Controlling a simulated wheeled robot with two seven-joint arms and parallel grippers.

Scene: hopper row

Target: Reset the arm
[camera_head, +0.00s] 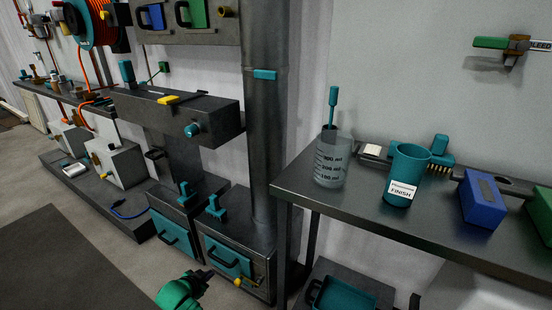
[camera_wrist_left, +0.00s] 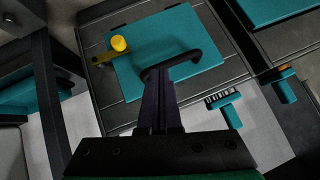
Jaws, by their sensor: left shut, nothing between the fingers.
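My left gripper (camera_head: 207,274) comes in at the bottom of the head view, green with dark fingers. In the left wrist view its fingers (camera_wrist_left: 160,92) are closed together with nothing between them. They point at the black bar handle (camera_wrist_left: 172,64) on the teal door (camera_wrist_left: 190,28) of the right hopper. The fingertips overlap the handle in the picture; I cannot tell whether they touch it. The same door (camera_head: 226,257) shows closed in the head view, with a yellow-knobbed latch (camera_head: 239,282) at its lower right. My right gripper is out of view.
A second teal-doored hopper (camera_head: 173,233) stands to the left. A grey bench (camera_head: 372,222) at the right carries a clear beaker (camera_head: 331,163), a teal FINISH cup (camera_head: 407,172) and a blue block (camera_head: 482,201). Open floor (camera_head: 60,262) lies at the left.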

